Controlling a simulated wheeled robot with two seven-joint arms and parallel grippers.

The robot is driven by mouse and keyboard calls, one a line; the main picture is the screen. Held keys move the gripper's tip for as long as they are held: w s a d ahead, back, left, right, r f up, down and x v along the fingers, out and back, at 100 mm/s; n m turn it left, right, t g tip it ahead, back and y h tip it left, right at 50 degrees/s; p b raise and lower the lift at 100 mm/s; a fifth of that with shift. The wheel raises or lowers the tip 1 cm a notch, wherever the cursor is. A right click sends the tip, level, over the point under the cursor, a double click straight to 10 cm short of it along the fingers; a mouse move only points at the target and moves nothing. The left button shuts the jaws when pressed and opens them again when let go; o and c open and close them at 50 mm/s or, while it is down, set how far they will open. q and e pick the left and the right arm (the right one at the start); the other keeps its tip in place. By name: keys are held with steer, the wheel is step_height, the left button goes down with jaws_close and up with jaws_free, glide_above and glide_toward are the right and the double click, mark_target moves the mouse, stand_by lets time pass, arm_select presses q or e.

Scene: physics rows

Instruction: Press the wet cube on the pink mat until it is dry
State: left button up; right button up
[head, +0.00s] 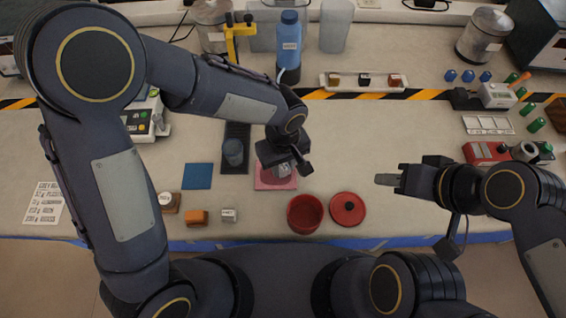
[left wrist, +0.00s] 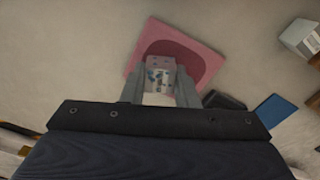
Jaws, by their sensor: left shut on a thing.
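The pink mat (head: 262,182) lies in the middle of the table below my left gripper (head: 284,170). In the left wrist view the mat (left wrist: 207,55) has a darker pink patch (left wrist: 205,72) around the cube. The pale grey cube (left wrist: 160,72), with dark and bluish specks, is between the fingers of my left gripper (left wrist: 160,88), which is shut on it. The cube is over the mat; whether it touches the mat is unclear. In the head view the gripper partly hides the cube. My right gripper (head: 387,180) is empty, right of the mat; its finger gap is unclear.
A blue mat (head: 197,176) and a dark mat with a grey-blue cup (head: 234,152) lie left of the pink mat. A red pot (head: 305,214) and red lid (head: 348,209) are at the front right. Small blocks, one orange (head: 195,217), stand front left.

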arm_select(q)
steer(key=shift+f+b, duration=0.6)
steer(key=shift+b, duration=0.15)
stand_by(1.3)
steer(key=shift+a+r+p, duration=0.3)
steer(key=shift+r+p, duration=0.15)
steer(key=shift+r, duration=0.3)
steer(key=shift+s+f+b, duration=0.1)
steer(key=shift+f+b, duration=0.7)
steer(key=shift+b, duration=0.05)
stand_by(1.8)
steer(key=shift+r, duration=0.15)
steer(key=shift+d+r+p, duration=0.3)
steer(key=shift+r+p, duration=0.15)
steer(key=shift+r, duration=0.15)
